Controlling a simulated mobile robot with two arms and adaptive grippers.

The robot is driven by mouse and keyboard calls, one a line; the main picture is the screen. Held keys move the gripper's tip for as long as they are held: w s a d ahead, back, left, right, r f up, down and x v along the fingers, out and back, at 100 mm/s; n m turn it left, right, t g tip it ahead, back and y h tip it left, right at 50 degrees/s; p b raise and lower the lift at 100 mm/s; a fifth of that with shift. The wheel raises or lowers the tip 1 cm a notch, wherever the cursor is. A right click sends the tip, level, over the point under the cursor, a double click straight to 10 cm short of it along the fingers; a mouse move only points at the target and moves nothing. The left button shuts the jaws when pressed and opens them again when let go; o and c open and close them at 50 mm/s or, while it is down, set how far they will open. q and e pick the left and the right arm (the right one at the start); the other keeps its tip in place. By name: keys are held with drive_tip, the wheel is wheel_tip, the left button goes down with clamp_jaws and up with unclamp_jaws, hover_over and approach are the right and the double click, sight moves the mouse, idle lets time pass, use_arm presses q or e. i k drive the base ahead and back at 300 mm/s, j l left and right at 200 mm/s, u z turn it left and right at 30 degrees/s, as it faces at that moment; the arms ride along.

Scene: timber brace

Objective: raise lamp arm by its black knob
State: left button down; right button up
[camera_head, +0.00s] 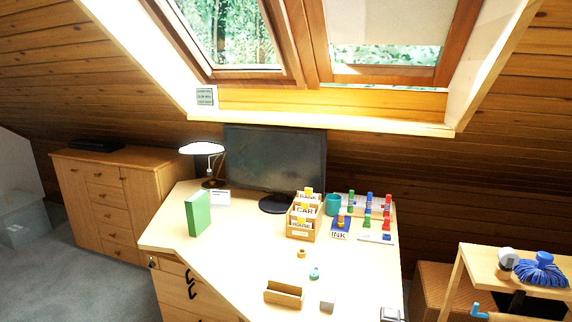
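The desk lamp (202,149) stands at the back left of the desk, left of the monitor. Its wide shade glows white and sits low over a thin arm and a dark base (213,183). The black knob is too small to make out against the dark parts of the lamp. A small white card (220,197) stands in front of the base. Neither of my grippers is in view.
The monitor (275,162) stands close on the lamp's right. A green book (198,213) stands upright in front of the lamp. A card box (303,218), teal cup (333,204) and stamps are further right. The desk (240,245) is bare in its middle left.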

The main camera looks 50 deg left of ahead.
sight(209, 173)
drive_tip(key=u, duration=2.05)
drive_tip(key=i+j+z, duration=0.15)
drive_tip(key=z, duration=0.3)
drive_tip(key=j+z, duration=0.4)
drive_tip(key=i+j+z, duration=0.1)
drive_tip(key=j+z, duration=0.15)
drive_tip(key=z, duration=0.2)
drive_tip(key=j+z, duration=0.4)
drive_tip(key=i+l, duration=0.05)
drive_tip(key=l, duration=0.05)
